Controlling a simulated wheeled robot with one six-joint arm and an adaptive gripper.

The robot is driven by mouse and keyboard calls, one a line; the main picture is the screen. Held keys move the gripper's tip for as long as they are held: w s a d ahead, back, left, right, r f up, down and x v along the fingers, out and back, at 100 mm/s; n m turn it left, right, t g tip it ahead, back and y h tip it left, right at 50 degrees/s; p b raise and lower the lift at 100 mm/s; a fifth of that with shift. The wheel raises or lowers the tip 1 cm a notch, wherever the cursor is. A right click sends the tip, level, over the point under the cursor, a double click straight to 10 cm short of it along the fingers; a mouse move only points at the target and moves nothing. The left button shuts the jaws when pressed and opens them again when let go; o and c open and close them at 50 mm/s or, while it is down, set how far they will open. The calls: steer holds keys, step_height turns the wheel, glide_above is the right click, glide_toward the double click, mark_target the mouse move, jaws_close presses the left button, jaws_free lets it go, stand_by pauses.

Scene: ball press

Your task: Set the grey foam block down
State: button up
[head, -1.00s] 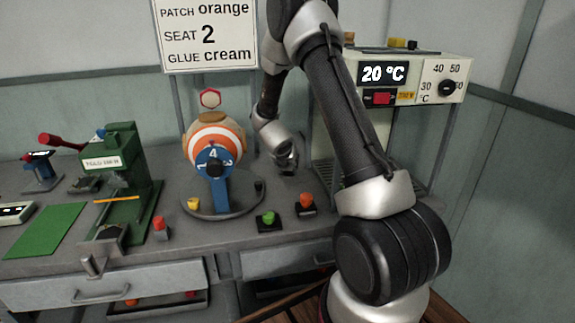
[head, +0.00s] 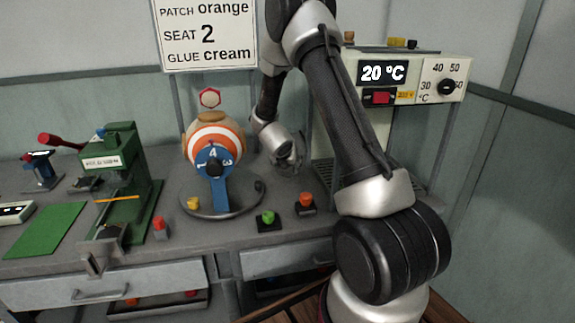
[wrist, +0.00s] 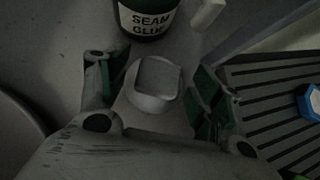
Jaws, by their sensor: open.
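A pale grey block with a square top (wrist: 157,78), apparently the grey foam block, stands in or on a round white base in the wrist view; I cannot tell which. My gripper (wrist: 158,92) is open, with one green-padded finger left of the block and one right, both apart from it. In the head view my gripper (head: 286,153) is low over the bench, between the striped ball stand and the temperature unit. The block cannot be made out there.
A dark bottle labelled SEAM GLUE (wrist: 147,17) stands just beyond the block. A slatted rack (wrist: 275,105) lies to the right in the wrist view. The ball stand (head: 215,165) is left of my gripper, and the temperature unit (head: 412,77) is right.

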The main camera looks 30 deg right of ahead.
steer(key=s+a+r+n+t+y, duration=0.1)
steer(key=s+a+r+n+y, duration=0.1)
steer(key=s+a+r+n, duration=0.45)
steer(key=s+a+r+n+t+y, duration=0.1)
steer(key=s+a+r+n+y, duration=0.2)
steer(key=r+n, duration=0.6)
steer(key=s+a+r+n+y, duration=0.2)
steer(key=s+a+r+n, duration=0.35)
steer(key=r, duration=0.35)
steer(key=s+d+r+n+g, duration=0.1)
steer(key=s+d+n+g, duration=0.1)
steer(key=s+n, duration=0.9)
steer(key=s+d+r+n+g+h, duration=0.1)
steer(key=s+d+r+n+g, duration=0.1)
steer(key=s+n, duration=0.9)
steer(key=s+d, duration=0.1)
steer(key=s, duration=0.2)
steer(key=shift+s+d+n+g, duration=0.25)
steer(key=shift+d+n+g, duration=0.05)
steer(key=shift+n+g, duration=0.1)
